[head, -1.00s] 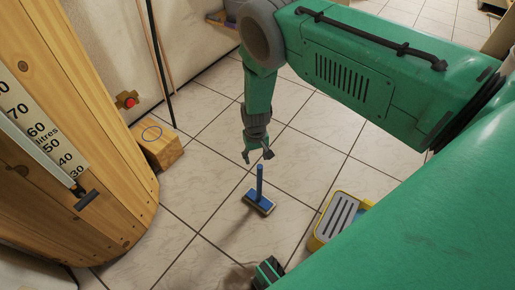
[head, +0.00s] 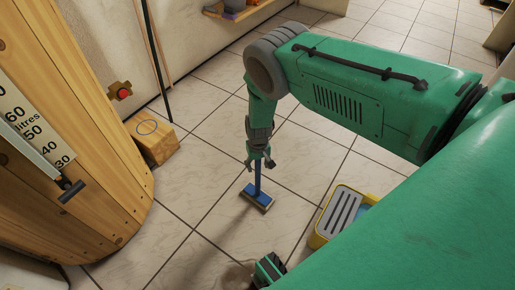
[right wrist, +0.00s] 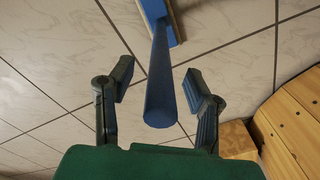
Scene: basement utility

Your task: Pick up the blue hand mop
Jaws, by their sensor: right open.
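The blue hand mop (head: 257,192) stands on the tiled floor with its flat head down and its handle upright. My right gripper (head: 259,162) is right above it, pointing down, with its fingers around the top of the handle. In the right wrist view the blue handle (right wrist: 160,85) comes up between the two spread fingers of the open right gripper (right wrist: 158,80). A gap shows on each side of the handle. The mop head is partly cut off at the top of that view. My left gripper is not in view.
A yellow bucket (head: 318,238) with a grey slotted top stands to the right of the mop. A wooden block (head: 158,150) and a large wooden tub (head: 95,130) with a litre scale are at the left. Bare tiles surround the mop.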

